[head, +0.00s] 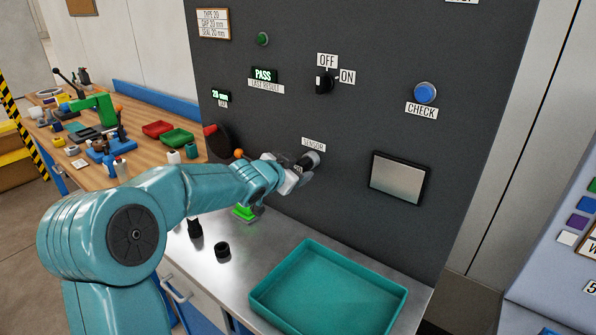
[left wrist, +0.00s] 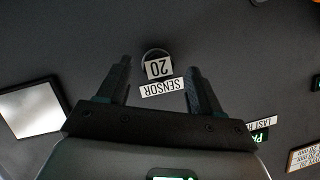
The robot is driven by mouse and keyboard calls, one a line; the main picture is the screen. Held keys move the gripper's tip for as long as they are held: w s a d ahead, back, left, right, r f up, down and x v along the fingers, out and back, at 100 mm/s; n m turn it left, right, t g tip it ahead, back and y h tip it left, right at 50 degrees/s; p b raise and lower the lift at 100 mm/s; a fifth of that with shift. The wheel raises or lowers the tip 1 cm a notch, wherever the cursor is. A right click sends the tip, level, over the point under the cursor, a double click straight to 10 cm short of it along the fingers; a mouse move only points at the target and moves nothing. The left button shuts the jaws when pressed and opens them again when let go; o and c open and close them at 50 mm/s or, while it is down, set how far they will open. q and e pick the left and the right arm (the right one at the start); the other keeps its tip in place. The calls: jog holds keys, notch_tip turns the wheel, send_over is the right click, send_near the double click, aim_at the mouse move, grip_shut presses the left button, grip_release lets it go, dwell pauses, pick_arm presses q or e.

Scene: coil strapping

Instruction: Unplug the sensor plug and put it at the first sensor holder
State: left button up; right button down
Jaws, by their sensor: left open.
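My left gripper (head: 299,172) is at the dark panel, just below the SENSOR label (head: 313,145). In the left wrist view my left gripper (left wrist: 160,80) is open, its two dark fingers either side of a round dark sensor plug (left wrist: 156,54) with a white "20" tag. The SENSOR label (left wrist: 164,86) also shows between the fingers. The plug is at the panel and the fingers look apart from it. In the head view the gripper largely hides the plug. I cannot pick out the first sensor holder. My right gripper is not in view.
A teal tray (head: 328,288) lies on the metal bench below the panel. A short black cylinder (head: 222,250) stands left of it. The panel (head: 270,105) carries an OFF/ON knob (head: 324,83) and a blue CHECK button (head: 425,93). A cluttered wooden bench (head: 88,170) stands at left.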

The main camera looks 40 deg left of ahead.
pick_arm(q)
jog(key=shift+w+f, duration=0.2)
jog(key=shift+w, duration=0.55)
jog(key=shift+w+a+f, duration=0.1)
jog(key=shift+a+f, duration=0.05)
jog(key=shift+a, duration=0.05)
jog(key=shift+d, duration=0.15)
jog(key=c, duration=0.5)
grip_shut()
jog(key=shift+s, duration=0.45)
